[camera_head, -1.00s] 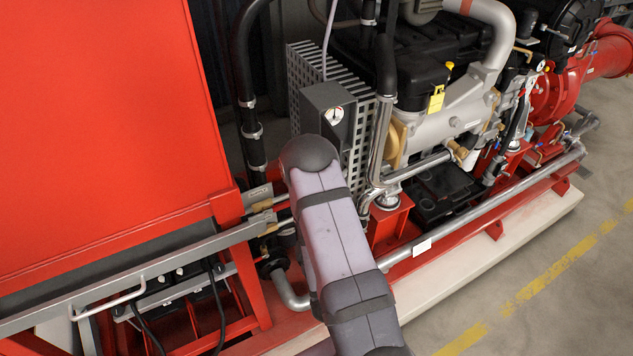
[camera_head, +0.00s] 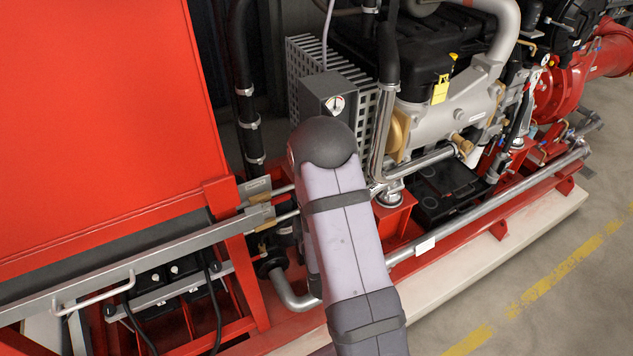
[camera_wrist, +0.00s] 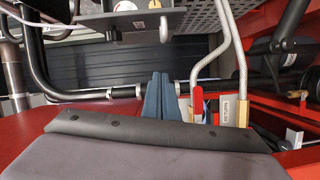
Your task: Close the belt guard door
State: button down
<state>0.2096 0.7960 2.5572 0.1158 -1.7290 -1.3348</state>
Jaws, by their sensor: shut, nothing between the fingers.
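A grey perforated guard (camera_head: 305,65) stands between the red cabinet and the engine in the head view, behind a grey box with a gauge. Part of a perforated panel (camera_wrist: 205,18) shows at the top of the wrist view. I cannot tell which part is the hinged door or how far open it stands. My gripper (camera_wrist: 160,80) shows two blue fingers pressed together, with nothing between them. They point toward dark slatted panelling, below the perforated panel in the picture. In the head view my arm hides the gripper and part of the area behind it.
A large red cabinet (camera_head: 100,110) fills the left. The gauge box (camera_head: 327,97) and silver pipes stand close behind my arm. A red lever (camera_wrist: 198,104) and a tagged braided hose (camera_wrist: 240,75) lie right of the fingers. Open floor (camera_head: 560,300) is at right.

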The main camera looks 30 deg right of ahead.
jog(key=w+d+f+p, duration=0.1)
jog(key=w+d, duration=0.4)
jog(key=shift+d, duration=0.4)
jog(key=shift+d+f+y, duration=0.1)
jog(key=shift+y, duration=0.2)
dwell(0.3)
